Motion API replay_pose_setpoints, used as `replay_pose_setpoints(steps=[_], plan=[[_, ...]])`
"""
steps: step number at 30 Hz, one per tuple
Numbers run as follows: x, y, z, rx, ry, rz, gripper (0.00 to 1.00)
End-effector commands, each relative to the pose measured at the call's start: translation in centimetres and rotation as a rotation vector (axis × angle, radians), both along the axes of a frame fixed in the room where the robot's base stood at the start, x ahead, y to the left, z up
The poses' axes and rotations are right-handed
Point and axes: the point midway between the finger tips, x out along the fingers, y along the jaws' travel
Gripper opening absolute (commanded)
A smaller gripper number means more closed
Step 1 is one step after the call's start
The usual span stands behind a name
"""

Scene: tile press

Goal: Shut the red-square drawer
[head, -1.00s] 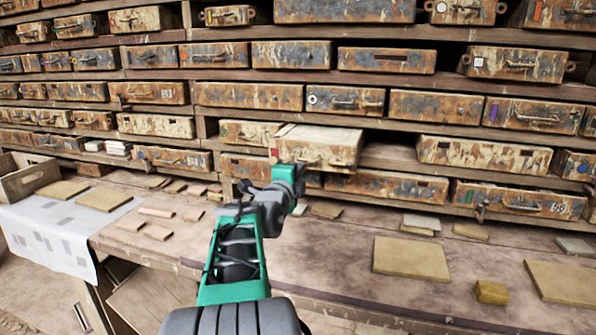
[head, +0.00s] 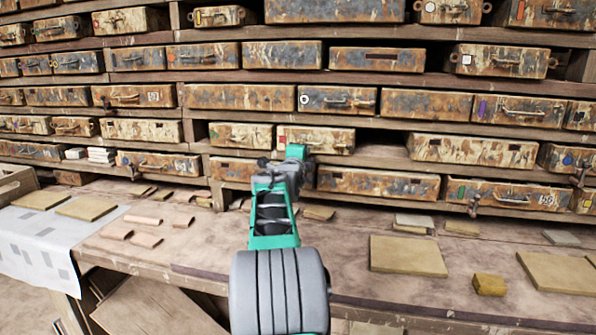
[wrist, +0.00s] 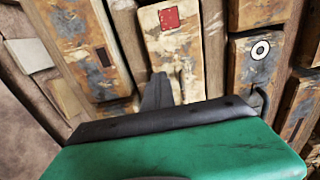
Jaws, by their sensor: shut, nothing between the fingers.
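The red-square drawer (head: 322,140) is rusty, cream and brown, in a lower row of the rack in the head view. Its front looks about level with the drawer to its left; I cannot tell whether it is fully flush. In the wrist view its face (wrist: 184,48) shows a red square (wrist: 169,17) at the top. My gripper (head: 296,153) is shut and empty, at the lower left of the drawer front. In the wrist view its dark fingers (wrist: 158,92) lie close against the face; contact is not clear. My arm and gripper hide part of the drawer.
A drawer with a white ring (head: 337,101) sits above, and a drawer with a dark slot (head: 240,136) sits to the left. An empty gap is right of the red-square drawer. The bench (head: 330,240) below holds several tiles and a yellow block (head: 489,285).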

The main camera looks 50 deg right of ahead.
Motion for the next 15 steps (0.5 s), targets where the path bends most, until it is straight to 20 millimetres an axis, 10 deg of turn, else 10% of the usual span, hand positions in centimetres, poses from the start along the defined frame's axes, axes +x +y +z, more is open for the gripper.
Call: replay_pose_setpoints(steps=[8,15], plan=[[-0.5,1.2,0.0,-0.011,-0.008,0.001,0.00],[-2.2,6.5,0.4,-0.008,-0.006,0.004,0.00]])
